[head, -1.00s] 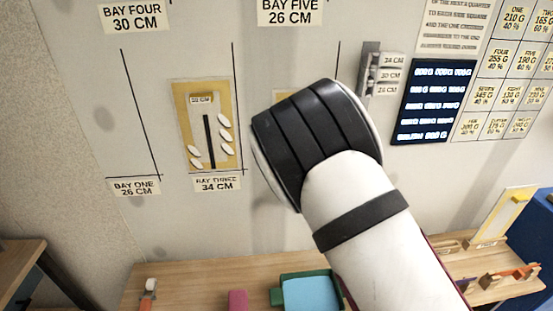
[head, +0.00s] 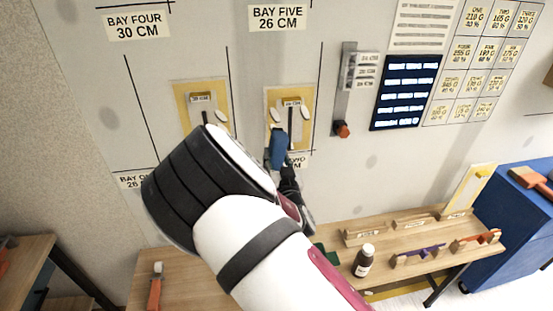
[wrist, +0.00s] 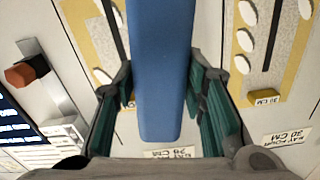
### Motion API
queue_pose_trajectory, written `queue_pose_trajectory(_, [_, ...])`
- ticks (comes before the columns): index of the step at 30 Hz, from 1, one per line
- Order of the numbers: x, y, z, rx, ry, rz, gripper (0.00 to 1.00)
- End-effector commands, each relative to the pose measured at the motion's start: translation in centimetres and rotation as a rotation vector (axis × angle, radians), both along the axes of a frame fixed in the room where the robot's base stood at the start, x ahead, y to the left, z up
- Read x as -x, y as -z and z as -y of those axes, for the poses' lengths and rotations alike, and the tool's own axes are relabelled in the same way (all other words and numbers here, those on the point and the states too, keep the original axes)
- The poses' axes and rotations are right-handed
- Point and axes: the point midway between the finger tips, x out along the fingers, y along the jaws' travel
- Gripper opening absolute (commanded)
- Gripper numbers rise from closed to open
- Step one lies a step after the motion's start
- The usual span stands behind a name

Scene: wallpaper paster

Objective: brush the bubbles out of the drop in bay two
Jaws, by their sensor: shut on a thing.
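The bay two drop (head: 271,100) is a yellow-edged sheet on the wall. White bubbles (head: 276,114) show on both sides of it, and its lower part is hidden behind the tool and arm. My gripper (head: 287,172) is shut on a blue tool (head: 278,148), likely the brush. The blue body stands upright in front of the drop's lower part; I cannot tell whether it touches. In the wrist view the blue tool (wrist: 162,70) fills the gap between my fingers (wrist: 165,105). The bay two drop (wrist: 80,12) is partly covered there, with a white bubble (wrist: 103,76) beside the tool.
Another bubbled drop (head: 180,95) hangs to the left, partly behind my arm. A wall rail (head: 347,85) with an orange-brown end (head: 342,130) stands to the right. Below, a wooden bench (head: 400,235) carries a dark bottle (head: 363,262) and racks.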

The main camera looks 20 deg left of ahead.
Motion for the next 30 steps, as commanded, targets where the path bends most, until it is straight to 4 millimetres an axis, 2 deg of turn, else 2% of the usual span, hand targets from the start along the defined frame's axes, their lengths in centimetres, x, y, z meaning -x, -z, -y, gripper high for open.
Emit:
queue_pose_trajectory(2, [0.0, -0.2, 0.1, -0.003, -0.001, 0.003, 0.09])
queue_pose_trajectory(18, [-4.9, 0.0, -2.8, -0.003, -0.001, 0.003, 0.09])
queue_pose_trajectory(30, [-5.5, 0.0, -3.4, -0.001, -0.002, 0.002, 0.09])
